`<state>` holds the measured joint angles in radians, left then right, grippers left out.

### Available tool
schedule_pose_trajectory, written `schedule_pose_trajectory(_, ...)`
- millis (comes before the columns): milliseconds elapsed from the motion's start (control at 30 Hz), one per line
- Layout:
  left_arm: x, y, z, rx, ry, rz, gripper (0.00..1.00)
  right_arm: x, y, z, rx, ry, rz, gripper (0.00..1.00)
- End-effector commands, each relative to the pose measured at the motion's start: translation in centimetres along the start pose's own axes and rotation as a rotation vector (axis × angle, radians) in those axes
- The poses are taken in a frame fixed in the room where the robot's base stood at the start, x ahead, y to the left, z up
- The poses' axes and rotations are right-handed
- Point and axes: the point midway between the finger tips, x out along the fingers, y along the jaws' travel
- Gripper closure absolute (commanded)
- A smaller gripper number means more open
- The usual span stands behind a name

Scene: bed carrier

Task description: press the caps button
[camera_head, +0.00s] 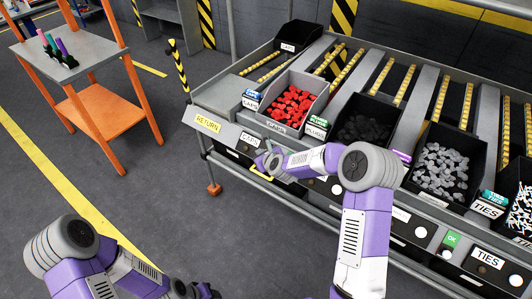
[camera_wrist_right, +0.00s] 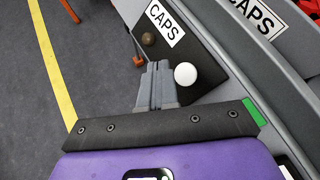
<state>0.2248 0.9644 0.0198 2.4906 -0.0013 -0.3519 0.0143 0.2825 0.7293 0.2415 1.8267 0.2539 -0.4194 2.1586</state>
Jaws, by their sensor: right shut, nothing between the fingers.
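The caps button is a white round button (camera_wrist_right: 185,74) on a dark panel, beside a white CAPS label (camera_wrist_right: 164,22) in the right wrist view. In the head view the CAPS label (camera_head: 250,139) shows on the rack's front rail; I cannot make out the button there. My right gripper (camera_wrist_right: 158,68) is shut and empty, its fingertips just left of the button in the wrist view. Whether they touch it is unclear. In the head view my right gripper (camera_head: 262,161) is at the rail below the label. My left arm is at lower left; its gripper's jaws are not clearly visible.
A bin of red parts (camera_head: 293,103) stands on the rack above the rail, with bins of dark and grey parts (camera_head: 441,169) to its right. A RETURN label (camera_head: 208,123) is at the rack's left end. An orange-framed cart (camera_head: 98,108) stands left; floor between is clear.

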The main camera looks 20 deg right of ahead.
Motion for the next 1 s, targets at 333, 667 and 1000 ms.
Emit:
schedule_pose_trajectory(333,-0.9,0.3,0.0,0.0,0.0,0.0,0.61,-1.7,1.2,1.2,0.0,0.001,0.0,1.0)
schedule_pose_trajectory(667,-0.9,0.3,0.0,0.0,0.0,0.0,0.61,-1.7,1.3,1.2,0.0,0.001,0.0,1.0)
schedule_pose_trajectory(1000,-0.9,0.3,0.0,0.0,0.0,0.0,0.61,-1.7,1.2,1.2,0.001,0.001,0.0,1.0)
